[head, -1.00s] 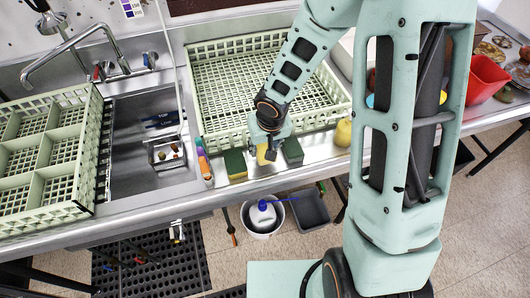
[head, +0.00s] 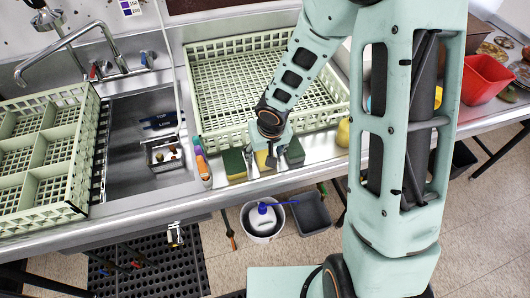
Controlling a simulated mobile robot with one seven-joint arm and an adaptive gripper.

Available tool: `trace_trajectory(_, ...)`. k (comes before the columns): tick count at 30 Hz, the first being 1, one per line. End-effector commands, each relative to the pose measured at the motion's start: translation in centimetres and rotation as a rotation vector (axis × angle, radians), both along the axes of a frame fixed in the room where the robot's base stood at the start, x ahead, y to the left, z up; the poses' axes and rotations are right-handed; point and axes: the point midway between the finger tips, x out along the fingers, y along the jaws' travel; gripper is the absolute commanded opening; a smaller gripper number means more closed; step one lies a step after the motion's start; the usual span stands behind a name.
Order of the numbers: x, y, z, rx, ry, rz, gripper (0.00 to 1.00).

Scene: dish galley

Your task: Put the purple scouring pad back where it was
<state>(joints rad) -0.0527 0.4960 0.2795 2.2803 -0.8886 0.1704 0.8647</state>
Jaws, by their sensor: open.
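I cannot make out a purple scouring pad in the head view. My gripper (head: 267,160) is open and points down at the front counter strip, before the green rack. A yellow piece (head: 262,161) shows right at the fingers, partly covered by them; I cannot tell whether they touch it. A green-and-yellow sponge (head: 234,165) stands left of the gripper. A dark grey-green block (head: 295,152) stands close on its right.
A pale green rack (head: 215,100) stands behind the gripper, and a sink (head: 130,175) lies to the left. Colored bottles (head: 202,165) stand by the sink edge. A yellow item (head: 344,132) is right. A white bucket (head: 262,232) and grey bin (head: 310,213) are on the floor.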

Motion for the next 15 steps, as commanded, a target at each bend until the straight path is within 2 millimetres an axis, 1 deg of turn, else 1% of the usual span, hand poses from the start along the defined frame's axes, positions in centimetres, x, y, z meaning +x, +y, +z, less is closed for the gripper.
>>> trace_trajectory(5,0.0,0.0,0.2,0.0,0.0,0.0,0.57)
trace_trajectory(7,0.0,0.0,0.7,0.001,-0.001,-0.001,0.57)
trace_trajectory(11,-0.5,-0.3,3.1,0.001,-0.004,-0.004,0.57)
trace_trajectory(15,-1.4,-0.5,6.5,0.001,-0.004,-0.004,0.57)
